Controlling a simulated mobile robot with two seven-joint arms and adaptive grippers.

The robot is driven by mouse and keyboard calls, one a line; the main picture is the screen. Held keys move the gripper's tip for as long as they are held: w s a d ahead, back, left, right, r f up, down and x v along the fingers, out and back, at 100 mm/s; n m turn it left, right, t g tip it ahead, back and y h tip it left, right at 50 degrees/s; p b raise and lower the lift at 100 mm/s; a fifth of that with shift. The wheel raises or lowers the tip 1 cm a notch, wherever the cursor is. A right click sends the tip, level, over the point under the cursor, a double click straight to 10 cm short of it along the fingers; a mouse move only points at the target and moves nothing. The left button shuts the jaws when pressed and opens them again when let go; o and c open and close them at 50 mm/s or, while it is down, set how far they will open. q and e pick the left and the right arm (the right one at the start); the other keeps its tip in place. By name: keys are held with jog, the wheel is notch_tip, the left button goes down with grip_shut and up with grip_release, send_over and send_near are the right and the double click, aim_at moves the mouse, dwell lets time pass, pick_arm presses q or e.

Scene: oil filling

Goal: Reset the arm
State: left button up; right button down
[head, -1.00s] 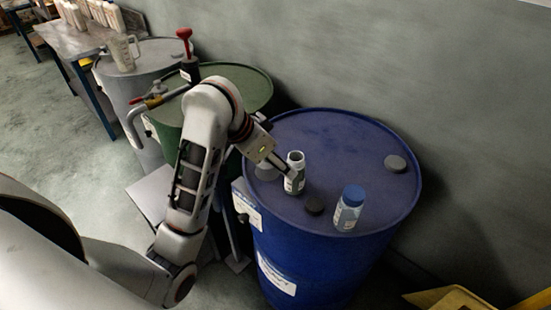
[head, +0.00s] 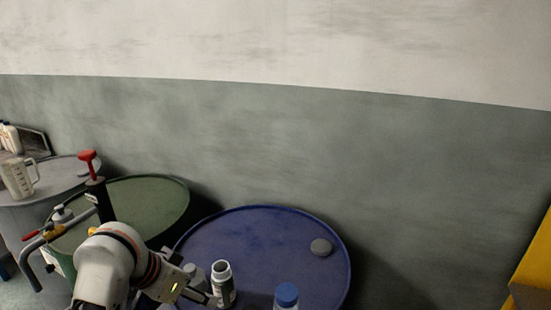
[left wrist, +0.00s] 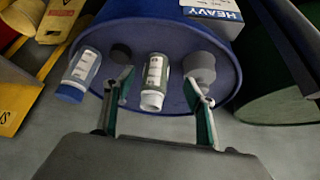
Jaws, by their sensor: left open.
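My left gripper (head: 207,297) is at the left side of the blue drum, beside an open grey bottle with a white label (head: 222,284). The left wrist view shows its two fingers spread (left wrist: 160,82), with the uncapped bottle (left wrist: 155,75) upright on the drum between the fingertips. I see a gap on each side of it. A blue-capped bottle (head: 286,298) stands to the right, cut off by the lower edge; it also shows in the left wrist view (left wrist: 82,70). My right gripper is not in view.
The blue drum top (head: 255,225) carries a grey bung (head: 321,247), a dark cap (left wrist: 121,53) and a grey object (left wrist: 200,66) close to one finger. A wall is behind.

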pick_arm(q)
jog(key=s+a+f+n+y, duration=0.1)
jog(key=s+a+f, duration=0.2)
jog(key=s+f, duration=0.15)
jog(key=s+a+f+y, duration=0.2)
jog(key=s+a+f, duration=0.1)
jog(key=f, duration=0.3)
jog(key=s+a+f+m+t+y, duration=0.25)
jog(key=s+a+y, duration=0.25)
jog(key=s+a, duration=0.4)
jog(key=d+f+n+t+h, duration=0.2)
jog(key=d+f+h, duration=0.5)
jog(key=d+f, duration=0.6)
notch_tip(320, 180, down, 4)
jog(key=shift+w+d+r+n, duration=0.15)
jog(key=shift+w+d+n, duration=0.15)
jog(key=shift+n, duration=0.35)
